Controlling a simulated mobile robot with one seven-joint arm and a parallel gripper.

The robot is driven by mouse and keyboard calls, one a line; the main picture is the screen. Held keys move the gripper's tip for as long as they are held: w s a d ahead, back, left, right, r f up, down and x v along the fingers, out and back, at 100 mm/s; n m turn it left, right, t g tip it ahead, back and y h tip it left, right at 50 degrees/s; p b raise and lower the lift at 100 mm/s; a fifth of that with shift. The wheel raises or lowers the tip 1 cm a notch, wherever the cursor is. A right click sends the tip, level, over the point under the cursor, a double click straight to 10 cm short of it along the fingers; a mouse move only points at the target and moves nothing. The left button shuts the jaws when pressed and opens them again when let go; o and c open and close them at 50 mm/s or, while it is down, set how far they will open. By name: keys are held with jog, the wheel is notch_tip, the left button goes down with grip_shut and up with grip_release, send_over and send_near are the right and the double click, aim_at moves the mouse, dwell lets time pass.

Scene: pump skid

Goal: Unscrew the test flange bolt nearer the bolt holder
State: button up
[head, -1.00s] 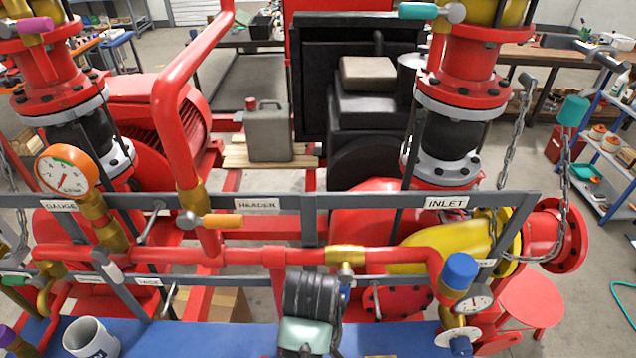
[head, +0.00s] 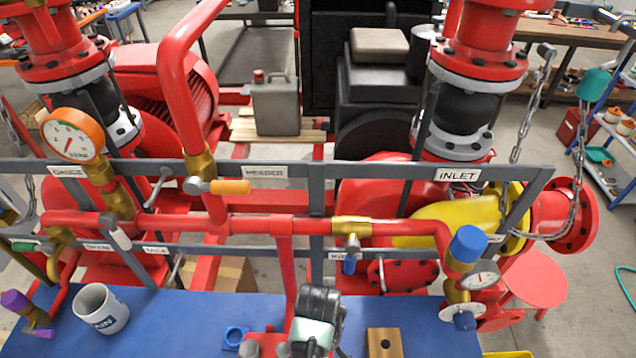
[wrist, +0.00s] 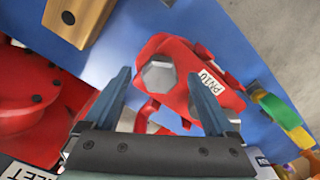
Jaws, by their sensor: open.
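The red test flange (wrist: 215,75) with a PN10 label lies on the blue bench top. In the wrist view one grey hex bolt head (wrist: 158,74) on it shows on the side nearer the wooden block, likely the bolt holder (wrist: 72,20). A second grey bolt is mostly hidden behind my right-hand finger. My gripper (wrist: 159,79) is open and empty. Its fingertips appear on either side of the nearer bolt head; the height gap cannot be told. In the head view the flange (head: 268,338) is at the bottom edge, left of the wooden block (head: 384,343); my wrist partly covers the area.
The blue bench top (head: 180,315) carries a white mug (head: 101,308) and a small blue ring part (head: 234,338). A grey rail with red pipe (head: 280,225) runs behind. A blue-capped valve (head: 467,246) with a gauge stands right. A yellow edge (head: 508,354) shows at the bottom.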

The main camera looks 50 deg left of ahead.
grip_shut()
jog(key=c, duration=0.8)
grip_release()
jog(key=shift+c, duration=0.2)
grip_shut()
jog(key=shift+r+n+p, duration=0.2)
jog(key=shift+n+p, duration=0.4)
jog(key=shift+n, duration=0.5)
jog(key=n+p, duration=0.1)
jog(key=n, duration=0.4)
jog(key=shift+p, duration=0.4)
jog(key=n+p, duration=0.1)
jog(key=n, duration=0.4)
jog(key=shift+p, duration=0.35)
jog(key=n, duration=0.2)
jog(key=shift+f+n, duration=0.15)
jog(key=shift+n, duration=0.25)
jog(key=o, duration=0.8)
grip_release()
